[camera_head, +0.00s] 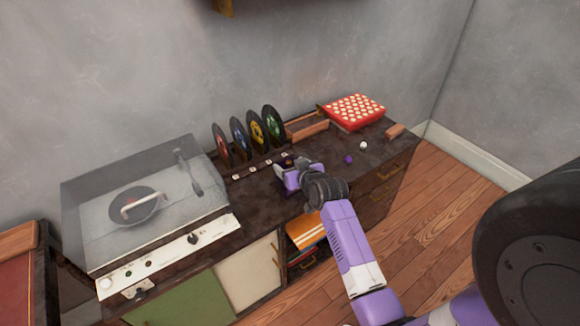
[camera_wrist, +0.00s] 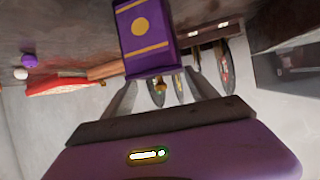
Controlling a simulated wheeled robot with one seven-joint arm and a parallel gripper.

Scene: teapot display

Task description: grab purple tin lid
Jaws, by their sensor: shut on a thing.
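The purple tin (camera_wrist: 141,25) has gold bands and a gold disc on its face. It shows in the wrist view, which looks upside down. Its purple lid (camera_wrist: 152,66) is at the end nearest my gripper (camera_wrist: 160,84), with a small gold knob (camera_wrist: 161,87) on it. My two grey fingers flank the lid and are shut on it. In the head view my gripper (camera_head: 290,172) is over the dark cabinet top, and the tin is mostly hidden by it. I cannot tell whether the lid is apart from the tin.
A record player (camera_head: 150,205) under a clear cover stands at the left. Several upright records (camera_head: 256,130) stand behind my gripper. A wooden tray (camera_head: 306,128), a red box (camera_head: 355,111), a purple ball (camera_head: 348,159) and a white ball (camera_head: 363,145) are to the right.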

